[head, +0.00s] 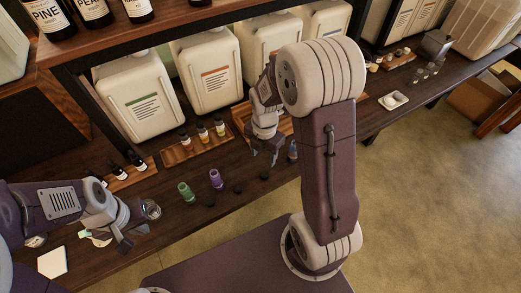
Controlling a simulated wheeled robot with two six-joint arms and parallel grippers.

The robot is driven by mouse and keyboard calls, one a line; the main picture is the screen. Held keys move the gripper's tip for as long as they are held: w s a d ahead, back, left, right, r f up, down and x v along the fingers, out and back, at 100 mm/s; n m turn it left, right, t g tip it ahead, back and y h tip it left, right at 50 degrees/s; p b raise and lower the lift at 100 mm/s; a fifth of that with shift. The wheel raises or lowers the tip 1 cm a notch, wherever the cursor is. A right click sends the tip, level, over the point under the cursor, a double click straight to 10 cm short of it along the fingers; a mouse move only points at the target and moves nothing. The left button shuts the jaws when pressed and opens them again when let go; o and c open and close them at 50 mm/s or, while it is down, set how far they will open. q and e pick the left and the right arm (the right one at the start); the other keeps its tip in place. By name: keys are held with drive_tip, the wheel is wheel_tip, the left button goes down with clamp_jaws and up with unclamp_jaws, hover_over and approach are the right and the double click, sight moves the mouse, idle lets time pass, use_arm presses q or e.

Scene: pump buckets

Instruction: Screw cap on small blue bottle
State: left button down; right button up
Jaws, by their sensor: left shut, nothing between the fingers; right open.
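The small blue bottle (292,152) stands on the dark bench, just right of my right gripper and partly beside my arm's outline. My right gripper (264,157) is open, points down over the bench and holds nothing. Three small dark caps lie in a row along the front of the bench: one (211,202) near the green bottle (186,192), one (238,188) near the purple bottle (215,179), and one (265,175) below my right gripper. My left gripper (124,243) is shut and empty at the lower left. I cannot see the blue bottle's top clearly.
A small glass vessel (151,209) stands near my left gripper. Wooden trays with dropper bottles (203,132) line the back, before large white jugs (205,75). A white dish (393,100) sits at right.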

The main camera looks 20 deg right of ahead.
sight(264, 175)
drive_tip(key=f, duration=0.1)
drive_tip(key=s+f, duration=0.1)
drive_tip(key=f, duration=0.1)
drive_tip(key=shift+s+a+f+b, duration=0.1)
drive_tip(key=shift+s+f+b, duration=0.15)
drive_tip(key=shift+b, duration=0.1)
drive_tip(key=shift+s+a+f, duration=0.1)
drive_tip(key=shift+a+f, duration=0.05)
drive_tip(key=shift+f, duration=0.35)
use_arm(q)
drive_tip(key=shift+s+a+f, duration=0.45)
drive_tip(key=shift+s+a, duration=0.1)
drive_tip(key=shift+a, duration=0.05)
use_arm(e)
drive_tip(key=f, duration=0.3)
drive_tip(key=f+b, duration=0.1)
drive_tip(key=f, duration=0.1)
drive_tip(key=shift+w+f, duration=0.15)
drive_tip(key=shift+w, duration=0.15)
use_arm(q)
drive_tip(key=shift+f, duration=0.4)
